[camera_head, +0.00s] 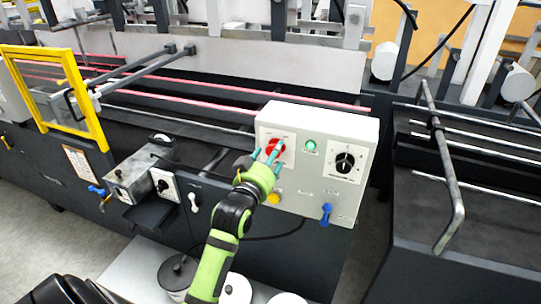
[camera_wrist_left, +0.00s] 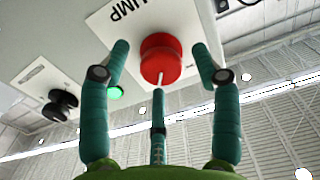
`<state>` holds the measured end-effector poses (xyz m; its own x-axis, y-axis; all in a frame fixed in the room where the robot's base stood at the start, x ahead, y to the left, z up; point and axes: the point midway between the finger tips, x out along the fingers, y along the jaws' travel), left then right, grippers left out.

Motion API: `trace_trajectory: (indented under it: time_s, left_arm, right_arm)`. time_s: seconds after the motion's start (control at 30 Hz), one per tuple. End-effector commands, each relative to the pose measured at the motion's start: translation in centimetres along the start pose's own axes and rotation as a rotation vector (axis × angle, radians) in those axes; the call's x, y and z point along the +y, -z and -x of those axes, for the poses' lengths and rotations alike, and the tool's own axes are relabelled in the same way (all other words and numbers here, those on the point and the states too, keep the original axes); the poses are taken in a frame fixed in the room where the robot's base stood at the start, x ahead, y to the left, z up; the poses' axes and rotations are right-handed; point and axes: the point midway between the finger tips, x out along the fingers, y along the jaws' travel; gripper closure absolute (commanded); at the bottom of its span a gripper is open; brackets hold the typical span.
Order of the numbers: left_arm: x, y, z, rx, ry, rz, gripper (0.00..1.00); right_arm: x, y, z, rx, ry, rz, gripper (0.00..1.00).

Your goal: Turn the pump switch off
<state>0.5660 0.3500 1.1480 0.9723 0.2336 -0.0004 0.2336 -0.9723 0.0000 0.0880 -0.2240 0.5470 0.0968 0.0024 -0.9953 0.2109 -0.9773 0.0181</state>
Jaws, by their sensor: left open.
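The pump switch is a red round knob (camera_head: 272,145) on a white plate at the left of the grey control box (camera_head: 318,123). In the left wrist view the red knob (camera_wrist_left: 161,58) is in front, beside lettering that reads "UMP", partly cut off. My left gripper (camera_head: 268,157) is open at the front of the box, its teal fingers spread around the knob. In the left wrist view a finger of the left gripper (camera_wrist_left: 160,66) stands on each side of the knob with a gap, and a third is below it. Contact cannot be told. My right gripper is not in view.
On the same box are a green lamp (camera_head: 311,146), a black rotary knob (camera_head: 344,161), a yellow button (camera_head: 274,198) and a blue handle (camera_head: 326,213). A smaller metal box (camera_head: 130,178) and a yellow frame (camera_head: 88,115) stand at left. A bent rail (camera_head: 447,180) is at right.

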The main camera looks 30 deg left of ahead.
Motion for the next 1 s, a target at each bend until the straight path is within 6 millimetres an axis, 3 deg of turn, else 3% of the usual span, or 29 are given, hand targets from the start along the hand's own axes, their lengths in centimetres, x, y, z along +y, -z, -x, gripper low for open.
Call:
trace_trajectory:
  time_s: [0.07,0.1,0.2,0.23,0.67,1.0]
  left_arm:
    - [0.0,0.0,0.0,0.000,0.000,0.000,0.37]
    - [0.0,0.0,0.0,0.000,0.000,0.000,0.45]
    - [0.0,0.0,0.0,0.000,0.000,0.000,0.85]
    - [0.0,0.0,0.0,0.000,0.000,0.000,0.92]
    - [0.0,-0.1,0.0,-0.005,0.000,0.043,0.92]
    - [0.1,0.0,0.0,-0.009,0.001,0.274,0.92]
  right_arm:
    - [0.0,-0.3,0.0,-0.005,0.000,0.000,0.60]
    - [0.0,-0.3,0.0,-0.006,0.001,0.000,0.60]
    - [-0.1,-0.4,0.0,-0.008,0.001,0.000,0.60]
    - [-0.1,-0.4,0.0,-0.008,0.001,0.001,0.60]
    - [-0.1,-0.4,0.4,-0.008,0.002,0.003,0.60]
    - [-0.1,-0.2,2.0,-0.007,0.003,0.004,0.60]
